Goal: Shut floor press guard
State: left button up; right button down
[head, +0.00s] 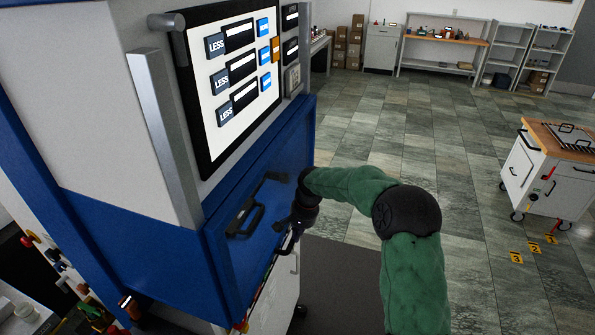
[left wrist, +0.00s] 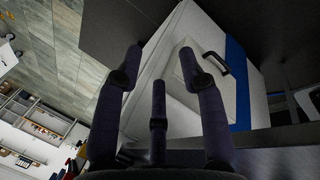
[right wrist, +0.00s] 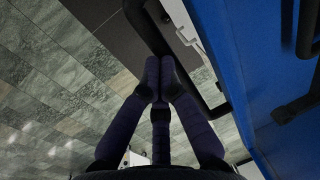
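The press guard seems to be the blue panel (head: 225,262) under the screen of the large press; a dark handle (head: 246,217) is on its face. I cannot tell how far open it is. My right gripper (head: 293,222) is at the panel's right edge in the head view. In the right wrist view its fingers (right wrist: 160,72) are drawn together beside a dark bar (right wrist: 143,22); no gripped thing shows between them. The blue panel (right wrist: 240,70) is to their right there. My left gripper (left wrist: 162,60) has its fingers spread and empty in its wrist view; it is outside the head view.
The press screen (head: 235,75) and a grey vertical bar (head: 165,135) are above the panel. A white cart (head: 550,175) stands at the right. Shelves and boxes line the far wall. A white cabinet with a black handle (left wrist: 212,62) shows in the left wrist view.

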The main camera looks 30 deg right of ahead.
jog(key=shift+s+a+f, duration=0.15)
jog(key=shift+s+f, duration=0.1)
jog(key=shift+f, duration=0.2)
notch_tip(320, 180, up, 15)
jog(key=s+d+p, duration=0.1)
jog(key=d+p, duration=0.1)
jog(key=shift+s+f, duration=0.2)
jog(key=shift+s, duration=0.1)
